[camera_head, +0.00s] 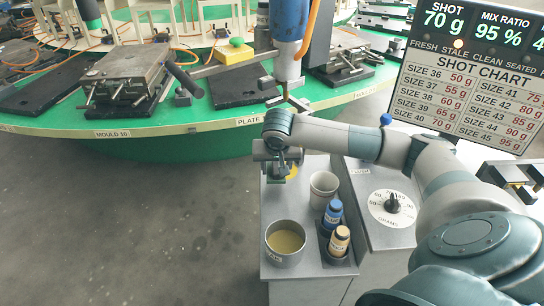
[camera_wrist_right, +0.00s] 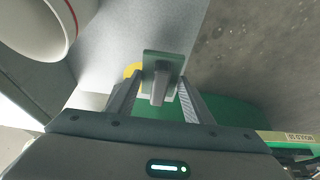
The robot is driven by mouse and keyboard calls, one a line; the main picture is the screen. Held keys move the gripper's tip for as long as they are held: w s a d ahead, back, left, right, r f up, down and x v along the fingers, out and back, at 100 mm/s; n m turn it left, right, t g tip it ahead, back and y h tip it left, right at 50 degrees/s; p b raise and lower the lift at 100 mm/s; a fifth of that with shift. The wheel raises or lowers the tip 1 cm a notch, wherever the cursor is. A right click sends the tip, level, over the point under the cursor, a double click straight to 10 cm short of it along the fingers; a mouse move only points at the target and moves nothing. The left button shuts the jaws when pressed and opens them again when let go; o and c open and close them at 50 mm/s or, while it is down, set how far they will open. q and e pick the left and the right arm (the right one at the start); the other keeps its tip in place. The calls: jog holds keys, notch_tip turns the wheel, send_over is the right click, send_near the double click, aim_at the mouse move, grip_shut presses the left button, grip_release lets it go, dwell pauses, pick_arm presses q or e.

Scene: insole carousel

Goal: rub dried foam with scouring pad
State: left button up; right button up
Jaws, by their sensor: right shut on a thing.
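My right gripper (camera_head: 280,165) is over the far end of the grey cart top. In the right wrist view my right gripper (camera_wrist_right: 160,84) is shut on the narrow grip of a small grey-green block (camera_wrist_right: 164,60), which looks like the scouring pad. A round yellow patch (camera_wrist_right: 132,70) shows just past the block; it also shows beside the gripper in the head view (camera_head: 292,172). I cannot tell whether it is the dried foam, nor whether the pad touches it. The blue mixing head (camera_head: 288,22) hangs just beyond my wrist. My left gripper is not in view.
On the cart stand a white cup (camera_head: 323,188), a blue bottle (camera_head: 332,215), a cream-labelled bottle (camera_head: 340,241) and a metal pot (camera_head: 284,260) of yellowish liquid. A dial panel (camera_head: 392,207) is to the right. The green carousel (camera_head: 180,142) with moulds lies behind.

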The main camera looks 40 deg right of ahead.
jog(key=shift+w+d+r+p, duration=0.15)
jog(key=shift+r+p, duration=0.15)
jog(key=shift+r, duration=0.55)
jog(key=shift+r+p, duration=0.45)
jog(key=shift+r, duration=0.75)
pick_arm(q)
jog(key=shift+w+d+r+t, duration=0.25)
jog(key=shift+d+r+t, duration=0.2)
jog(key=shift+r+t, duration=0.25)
